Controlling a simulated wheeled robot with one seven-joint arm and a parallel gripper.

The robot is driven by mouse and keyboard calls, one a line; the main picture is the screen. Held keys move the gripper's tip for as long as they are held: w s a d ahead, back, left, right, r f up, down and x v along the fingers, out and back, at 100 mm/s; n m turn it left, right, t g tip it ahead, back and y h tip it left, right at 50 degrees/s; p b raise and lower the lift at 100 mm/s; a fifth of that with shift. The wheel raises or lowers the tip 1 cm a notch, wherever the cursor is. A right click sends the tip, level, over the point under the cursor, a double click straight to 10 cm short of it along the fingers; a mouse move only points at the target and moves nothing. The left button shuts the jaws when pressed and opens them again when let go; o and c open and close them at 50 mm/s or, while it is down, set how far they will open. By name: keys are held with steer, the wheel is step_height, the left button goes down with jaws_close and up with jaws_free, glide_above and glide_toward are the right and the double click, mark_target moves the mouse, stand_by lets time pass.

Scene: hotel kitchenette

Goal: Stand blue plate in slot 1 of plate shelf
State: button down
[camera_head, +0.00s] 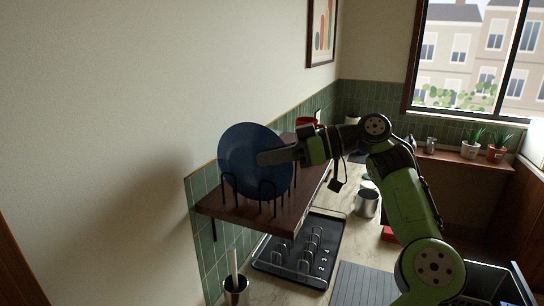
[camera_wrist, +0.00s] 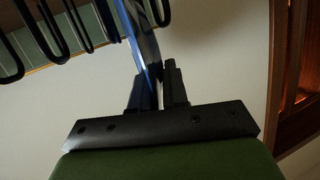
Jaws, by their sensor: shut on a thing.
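The blue plate (camera_head: 238,152) stands nearly upright at the near end of the wooden plate shelf (camera_head: 222,208), with its face toward the head camera. My gripper (camera_head: 268,158) is shut on the blue plate near its right part. In the wrist view my gripper (camera_wrist: 158,92) has the blue plate's edge (camera_wrist: 146,40) between its fingers. Black wire loops (camera_head: 266,190) of the shelf rise in front of the plate's lower part. I cannot tell which slot the plate is in or whether its lower edge touches the shelf.
Below the shelf, a black dish rack (camera_head: 298,250) with numbered slots sits on the counter. A metal canister (camera_head: 366,203), a grey ribbed mat (camera_head: 362,285) and a dark utensil cup (camera_head: 236,289) are nearby. The wall closely borders the shelf's left side.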

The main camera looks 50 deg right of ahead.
steer(key=shift+f+b, duration=0.3)
steer(key=shift+f, duration=0.05)
steer(key=c, duration=1.1)
jaws_free()
steer(key=shift+o, duration=0.2)
steer(key=p+v, duration=0.7)
steer(key=v, duration=0.8)
steer(key=shift+s+d, duration=0.25)
steer(key=shift+s, duration=0.05)
